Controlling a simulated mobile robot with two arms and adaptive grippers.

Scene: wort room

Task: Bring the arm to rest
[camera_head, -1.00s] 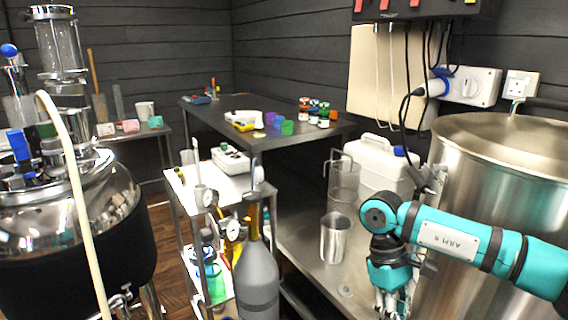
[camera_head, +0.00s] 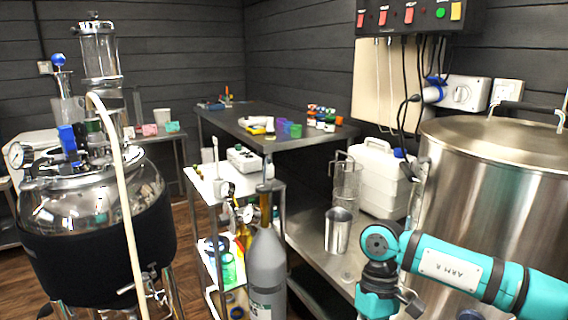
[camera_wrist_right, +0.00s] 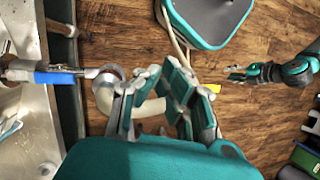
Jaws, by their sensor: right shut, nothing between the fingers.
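My right arm (camera_head: 450,265), teal with dark joints, comes in from the right in the head view, in front of the large steel kettle. Its elbow is bent and its lower part runs down out of the picture, so the gripper is hidden there. In the right wrist view my right gripper (camera_wrist_right: 164,76) is shut and empty, its fingertips close together above the wooden floor. My left gripper (camera_wrist_right: 238,74) shows at the right of the wrist view, too small to tell open from shut. It is not in the head view.
The steel kettle (camera_head: 490,190) stands behind the right arm. A steel cup (camera_head: 337,232) and a white canister (camera_head: 378,178) stand on the bench. A grey bottle (camera_head: 265,270) stands by a white trolley. A jacketed vessel (camera_head: 95,235) is at left. Open floor (camera_wrist_right: 265,120) shows below.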

